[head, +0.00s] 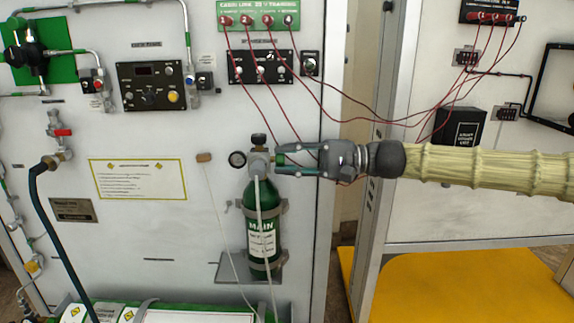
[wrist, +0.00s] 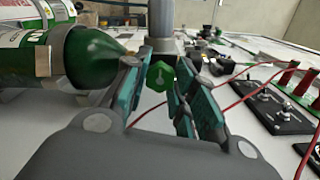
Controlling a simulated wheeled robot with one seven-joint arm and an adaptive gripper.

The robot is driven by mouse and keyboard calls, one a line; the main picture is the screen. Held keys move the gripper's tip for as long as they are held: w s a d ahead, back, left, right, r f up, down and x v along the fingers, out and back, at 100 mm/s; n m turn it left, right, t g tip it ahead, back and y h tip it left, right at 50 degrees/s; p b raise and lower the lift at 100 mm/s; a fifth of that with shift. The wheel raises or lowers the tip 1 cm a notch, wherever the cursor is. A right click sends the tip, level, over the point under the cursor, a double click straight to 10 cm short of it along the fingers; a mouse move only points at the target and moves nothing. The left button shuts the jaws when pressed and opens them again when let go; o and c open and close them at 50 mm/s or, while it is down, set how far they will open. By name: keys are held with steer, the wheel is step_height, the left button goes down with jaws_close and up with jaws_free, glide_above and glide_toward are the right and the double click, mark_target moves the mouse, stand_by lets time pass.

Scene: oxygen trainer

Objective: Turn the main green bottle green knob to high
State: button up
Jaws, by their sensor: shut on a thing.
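The main green bottle (head: 262,228) stands upright on a bracket on the white panel, with a "MAIN" label. In the wrist view the bottle (wrist: 98,55) lies along the upper left. Its green knob (wrist: 160,76) shows between my fingertips in the wrist view, with a pale mark on its face. My gripper (head: 280,163) reaches in from the right at the bottle's valve, and its fingers (wrist: 160,80) are around the knob, shut on it. In the head view the knob is mostly hidden by the fingers.
A round gauge (head: 237,159) and a black top knob (head: 259,140) sit by the valve. Red cables (head: 262,75) hang from sockets above and pass close behind my gripper. A black control box (head: 150,86) is at the upper left. A yellow platform (head: 460,285) is at the lower right.

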stand_by(0.4)
steer(key=o, duration=1.1)
steer(key=shift+c, duration=0.2)
steer(key=d, duration=1.2)
